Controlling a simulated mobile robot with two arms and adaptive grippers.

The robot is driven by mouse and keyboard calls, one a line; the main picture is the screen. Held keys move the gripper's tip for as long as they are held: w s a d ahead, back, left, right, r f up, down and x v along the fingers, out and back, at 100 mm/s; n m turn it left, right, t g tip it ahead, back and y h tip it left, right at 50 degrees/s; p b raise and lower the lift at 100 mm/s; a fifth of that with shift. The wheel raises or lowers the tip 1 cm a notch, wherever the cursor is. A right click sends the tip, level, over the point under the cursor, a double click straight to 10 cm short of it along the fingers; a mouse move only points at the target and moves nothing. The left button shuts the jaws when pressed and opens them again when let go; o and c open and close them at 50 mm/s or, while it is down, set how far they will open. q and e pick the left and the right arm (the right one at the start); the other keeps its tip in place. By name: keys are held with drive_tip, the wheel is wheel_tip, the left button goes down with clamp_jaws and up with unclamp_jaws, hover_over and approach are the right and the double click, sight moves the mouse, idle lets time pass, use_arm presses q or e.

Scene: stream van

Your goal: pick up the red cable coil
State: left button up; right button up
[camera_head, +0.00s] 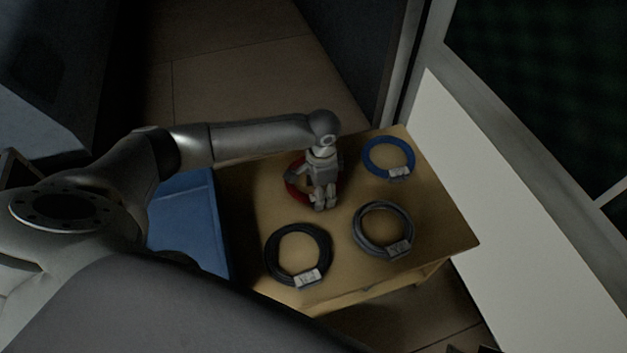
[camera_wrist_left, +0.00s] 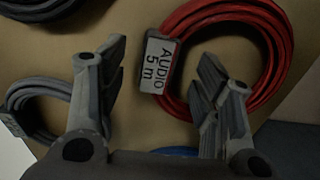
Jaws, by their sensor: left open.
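The red cable coil (camera_head: 291,187) lies on the wooden table, partly hidden behind my left gripper in the head view. In the left wrist view the red coil (camera_wrist_left: 275,38) fills the upper right, and its white tag (camera_wrist_left: 158,63) reads "AUDIO 5 m". My left gripper (camera_head: 323,206) points down over the coil's right side, open and empty. In the left wrist view its two fingers (camera_wrist_left: 160,68) stand apart, with the tag showing between them. I cannot tell the exact height of the fingertips above the coil. My right gripper is not in view.
The wooden table (camera_head: 340,280) also holds a blue coil (camera_head: 370,150), a grey coil (camera_head: 358,232) and a black coil (camera_head: 270,250), each with a tag. A blue container (camera_head: 190,215) stands left of the table. A white wall panel (camera_head: 500,180) borders it on the right.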

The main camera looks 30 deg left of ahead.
use_arm(q)
drive_tip(key=shift+f, duration=1.15)
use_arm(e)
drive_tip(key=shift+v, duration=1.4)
use_arm(q)
drive_tip(key=shift+c, duration=0.3)
clamp_jaws()
